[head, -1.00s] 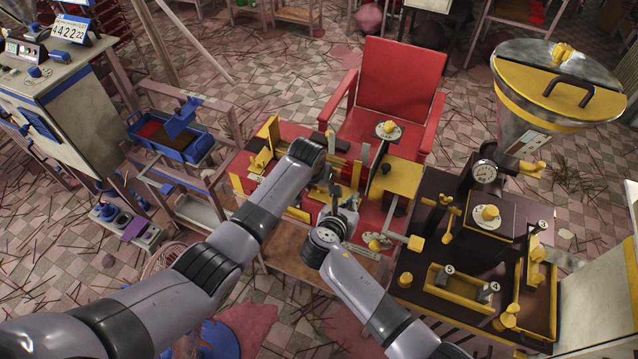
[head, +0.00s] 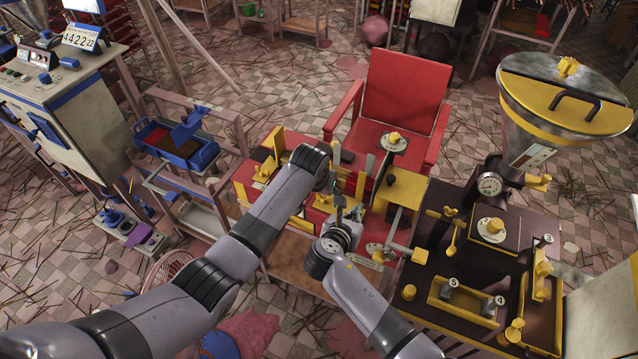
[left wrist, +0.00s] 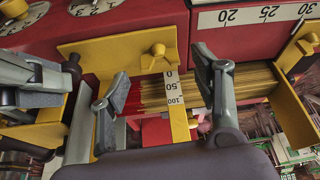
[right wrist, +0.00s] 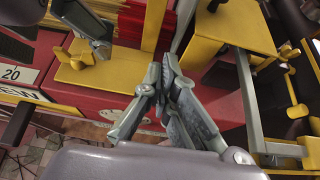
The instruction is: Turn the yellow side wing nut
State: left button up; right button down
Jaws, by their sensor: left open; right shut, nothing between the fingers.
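A yellow wing nut (left wrist: 155,57) sits on a yellow plate (left wrist: 100,50) of the red machine (head: 258,190) in the left wrist view. I cannot tell for certain whether it is the side one. My left gripper (left wrist: 160,88) is open, its fingers spread either side of a scale strip (left wrist: 174,92) and below the nut, apart from it. In the right wrist view another yellow nut or knob (right wrist: 75,60) stands on a yellow plate at left. My right gripper (right wrist: 163,82) is shut and empty, right of that knob. In the head view my arms hide most of this spot.
A red chair (head: 402,92) stands behind the machine. A dark bench (head: 445,262) with yellow fittings and a hopper (head: 560,95) are at right. A blue tray (head: 175,145) is on a stand at left. Yellow brackets (right wrist: 235,30) crowd close to my right gripper.

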pick_arm(q)
jog(key=d+v, duration=0.1)
jog(key=v, duration=0.8)
jog(key=shift+s+a+r, duration=0.15)
jog(key=shift+a+r, duration=0.15)
jog(key=shift+a, duration=0.2)
jog(key=shift+r, duration=0.1)
jog(key=v, duration=1.2)
jog(key=shift+r+p, duration=1.45)
jog(key=shift+p, duration=0.1)
pick_arm(e)
jog(key=shift+s+a, duration=0.35)
jog(key=shift+s, duration=0.6)
jog(key=shift+s+a, duration=0.3)
jog(key=shift+s, duration=0.6)
jog(key=shift+s+a, duration=0.35)
jog(key=shift+s, duration=0.6)
pick_arm(q)
jog(key=shift+f, duration=0.1)
pick_arm(e)
jog(key=v, duration=1.2)
jog(key=shift+f, duration=0.2)
